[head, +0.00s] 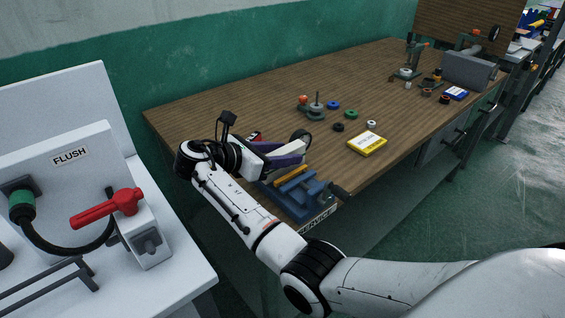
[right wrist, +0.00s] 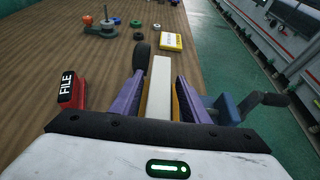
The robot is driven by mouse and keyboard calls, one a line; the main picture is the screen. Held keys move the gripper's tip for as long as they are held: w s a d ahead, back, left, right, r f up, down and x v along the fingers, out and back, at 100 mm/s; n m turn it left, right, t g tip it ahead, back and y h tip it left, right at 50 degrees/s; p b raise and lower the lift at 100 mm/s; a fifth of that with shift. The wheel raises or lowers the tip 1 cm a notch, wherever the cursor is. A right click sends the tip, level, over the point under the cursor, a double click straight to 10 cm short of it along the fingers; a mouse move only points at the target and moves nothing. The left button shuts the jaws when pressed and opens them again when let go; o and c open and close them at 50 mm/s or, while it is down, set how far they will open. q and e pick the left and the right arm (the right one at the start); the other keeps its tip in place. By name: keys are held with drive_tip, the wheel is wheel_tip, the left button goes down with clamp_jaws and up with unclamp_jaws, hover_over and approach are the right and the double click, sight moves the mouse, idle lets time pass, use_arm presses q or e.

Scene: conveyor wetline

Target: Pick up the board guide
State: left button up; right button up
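A long white bar lies between the purple fingers of my right gripper (right wrist: 163,82); I take this bar (right wrist: 160,95) to be the board guide. In the head view my right gripper (head: 296,150) is over the front left end of the wooden bench, above a blue vise (head: 312,205). Yellow strips show on both sides of the bar in the wrist view. Whether the fingers press on the bar or stand just apart from it cannot be told. The bar's underside is hidden. My left gripper is not in view.
A red FILE block (right wrist: 72,90) lies left of the fingers. A dark wheel (right wrist: 141,57) stands just beyond them. A yellow box (head: 367,144), small rings and a post stand (head: 312,108) are farther along the bench (head: 250,97). A white FLUSH station (head: 95,180) is at left.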

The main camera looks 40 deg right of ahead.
clamp_jaws()
drive_tip(key=shift+r, duration=0.15)
